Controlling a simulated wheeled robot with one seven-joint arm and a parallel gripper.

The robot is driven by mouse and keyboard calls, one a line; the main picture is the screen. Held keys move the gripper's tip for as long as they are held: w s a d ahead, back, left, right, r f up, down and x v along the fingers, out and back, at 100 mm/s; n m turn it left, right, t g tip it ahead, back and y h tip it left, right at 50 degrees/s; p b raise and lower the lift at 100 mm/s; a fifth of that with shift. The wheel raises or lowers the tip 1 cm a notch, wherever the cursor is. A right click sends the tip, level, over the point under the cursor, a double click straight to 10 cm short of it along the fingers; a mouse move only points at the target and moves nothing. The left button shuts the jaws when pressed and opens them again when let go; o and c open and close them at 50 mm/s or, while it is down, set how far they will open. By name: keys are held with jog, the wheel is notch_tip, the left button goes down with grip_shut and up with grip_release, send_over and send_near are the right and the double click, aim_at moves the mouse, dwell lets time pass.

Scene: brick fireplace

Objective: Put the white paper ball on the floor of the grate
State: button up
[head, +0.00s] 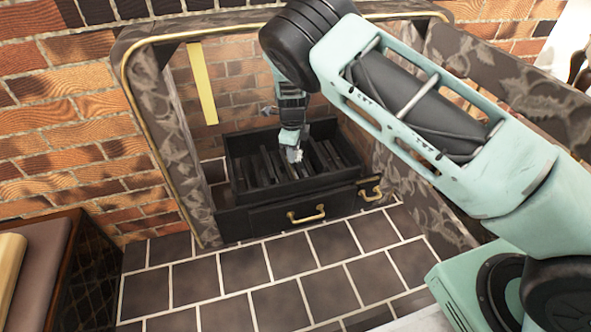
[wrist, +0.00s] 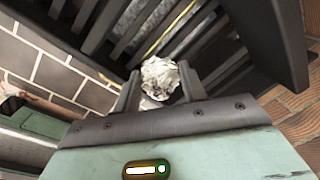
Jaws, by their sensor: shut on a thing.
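The white paper ball (wrist: 161,78) is crumpled and sits between the two fingertips of my gripper (wrist: 160,92) in the wrist view. My gripper is shut on it. In the head view the ball (head: 294,154) shows as a small white patch below my gripper (head: 292,142), over the dark grate (head: 233,160). The grate is a black box with slats across its floor, set inside the fireplace. The ball is above the slats; I cannot tell how close it is to them.
The grate's black front has brass handles (head: 306,215). A patterned stone surround (head: 172,135) frames the opening on both sides. Dark floor tiles (head: 235,285) lie clear in front. A dark box-like piece with a cushion (head: 40,260) stands at the lower left.

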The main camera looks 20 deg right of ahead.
notch_tip(320, 180, down, 6)
jog(key=b, duration=0.3)
jog(key=shift+f, duration=0.25)
jog(key=shift+f, duration=0.15)
jog(key=o, duration=1)
